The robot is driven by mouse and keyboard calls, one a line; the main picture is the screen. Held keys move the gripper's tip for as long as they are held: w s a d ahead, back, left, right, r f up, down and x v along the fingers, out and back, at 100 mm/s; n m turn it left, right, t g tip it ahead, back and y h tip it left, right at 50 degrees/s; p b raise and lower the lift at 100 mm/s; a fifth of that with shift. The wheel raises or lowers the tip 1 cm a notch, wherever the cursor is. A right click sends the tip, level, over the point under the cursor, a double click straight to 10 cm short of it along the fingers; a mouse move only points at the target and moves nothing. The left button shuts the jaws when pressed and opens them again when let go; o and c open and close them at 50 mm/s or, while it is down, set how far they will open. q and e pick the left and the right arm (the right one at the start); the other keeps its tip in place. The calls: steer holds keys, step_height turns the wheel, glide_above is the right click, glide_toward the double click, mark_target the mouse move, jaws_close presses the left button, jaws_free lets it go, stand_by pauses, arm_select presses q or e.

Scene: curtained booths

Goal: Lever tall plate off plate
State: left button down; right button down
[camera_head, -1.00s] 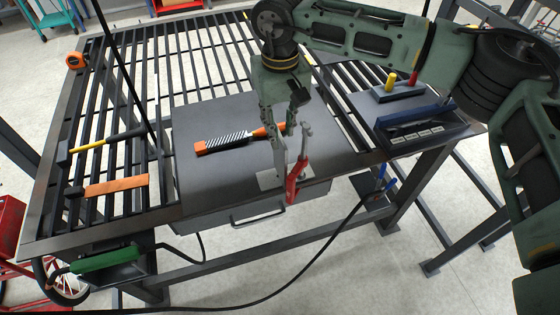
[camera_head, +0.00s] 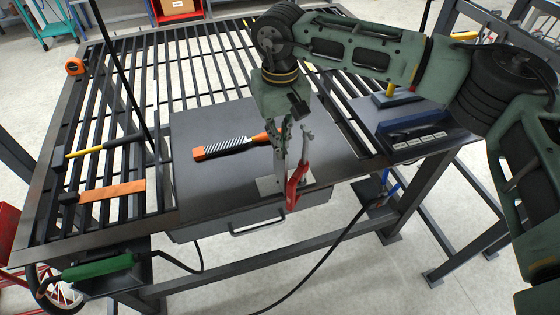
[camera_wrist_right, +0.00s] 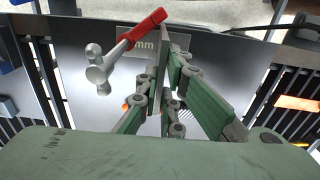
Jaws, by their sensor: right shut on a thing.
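The tall plate (camera_head: 281,162) is a narrow silver strip standing upright on a small flat plate (camera_head: 266,186) at the front edge of the grey work surface. In the right wrist view, the tall plate (camera_wrist_right: 160,72) shows edge-on between my fingers, and the flat plate (camera_wrist_right: 128,40) lies behind it with "mm" lettering. My right gripper (camera_head: 284,138) comes down from above and is shut on the tall plate; its fingers hide part of the contact. Whether the two plates are joined at the foot cannot be seen. My left gripper is not in view.
A red-handled hammer (camera_head: 298,183) is close beside the tall plate, on its right in the head view. An orange-handled file (camera_head: 232,147) lies to the left. A hammer (camera_head: 103,146) and other tools lie on the slats; a dark blue-grey tray (camera_head: 423,131) stands right.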

steer(key=shift+r, duration=0.15)
steer(key=shift+w+a, duration=0.1)
steer(key=shift+s+a+f+t+h+b, duration=0.1)
steer(key=shift+s+a+t+h, duration=0.1)
steer(key=shift+a+h, duration=0.25)
steer(key=shift+s+a+f+t+h+b, duration=0.1)
steer(key=shift+s+a+h, duration=0.15)
steer(key=shift+a, duration=0.35)
steer(key=shift+s+a+f+t+h+b, duration=0.1)
steer(key=shift+s+a+h, duration=0.05)
steer(key=shift+a+h, duration=0.3)
stand_by(1.8)
steer(key=shift+d, duration=0.1)
steer(key=shift+w+d+g+y+b, duration=0.2)
steer(key=shift+w+d+y+b, duration=0.1)
steer(key=shift+d+y, duration=0.4)
steer(key=shift+w+d+g+y+b, duration=0.25)
steer(key=shift+d+y, duration=0.2)
steer(key=shift+d, duration=0.35)
steer(key=shift+r, duration=0.25)
